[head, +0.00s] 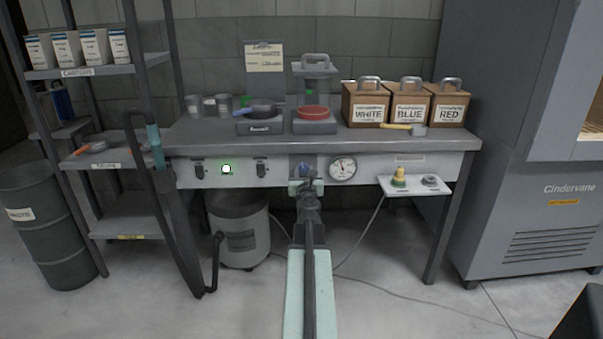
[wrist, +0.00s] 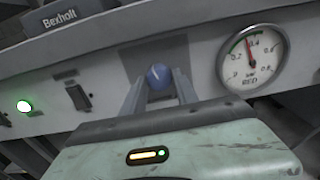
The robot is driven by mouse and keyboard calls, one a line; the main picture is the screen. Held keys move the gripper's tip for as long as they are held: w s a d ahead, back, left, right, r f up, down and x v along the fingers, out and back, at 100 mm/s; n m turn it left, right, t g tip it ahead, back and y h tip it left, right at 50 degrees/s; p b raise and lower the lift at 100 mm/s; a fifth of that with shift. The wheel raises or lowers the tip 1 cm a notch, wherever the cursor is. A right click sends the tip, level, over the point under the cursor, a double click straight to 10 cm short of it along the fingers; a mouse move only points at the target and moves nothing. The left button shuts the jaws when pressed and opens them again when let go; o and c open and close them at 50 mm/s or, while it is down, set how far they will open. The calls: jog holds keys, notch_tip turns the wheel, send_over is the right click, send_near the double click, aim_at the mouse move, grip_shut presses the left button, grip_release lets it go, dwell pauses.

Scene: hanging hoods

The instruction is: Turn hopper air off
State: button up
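A round blue knob (wrist: 158,77) sits on a darker square of the grey front panel (wrist: 100,75) under the bench. It also shows in the head view (head: 304,168), partly hidden by my gripper (head: 306,184). In the wrist view my gripper (wrist: 159,88) points at the knob, its two fingers apart with the knob between their tips. I cannot tell whether they touch it. A round gauge (wrist: 252,58) is right of the knob, its needle pointing up near 0.4. It also shows in the head view (head: 343,168). No label for hopper air is readable.
Left on the panel are two dark switches (head: 199,168) (head: 261,168) and a lit green lamp (head: 227,169). A small shelf (head: 415,187) with a yellow-topped knob (head: 399,176) juts out at right. A black hose (head: 170,210) hangs at left. A bin (head: 240,228) stands below.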

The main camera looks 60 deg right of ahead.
jog(key=c, duration=0.5)
jog(key=shift+w+a, duration=0.15)
jog(key=shift+w, duration=0.1)
grip_shut()
jog(key=shift+s, duration=0.2)
jog(key=n, duration=0.5)
jog(key=shift+n, duration=0.3)
jog(key=n, duration=0.4)
jog(key=shift+s, duration=0.1)
jog(key=n, duration=0.5)
jog(key=shift+d+r+n, duration=0.1)
jog(key=shift+d+n, duration=0.1)
jog(key=shift+n, duration=0.2)
jog(key=n, duration=0.5)
jog(key=shift+n, duration=0.4)
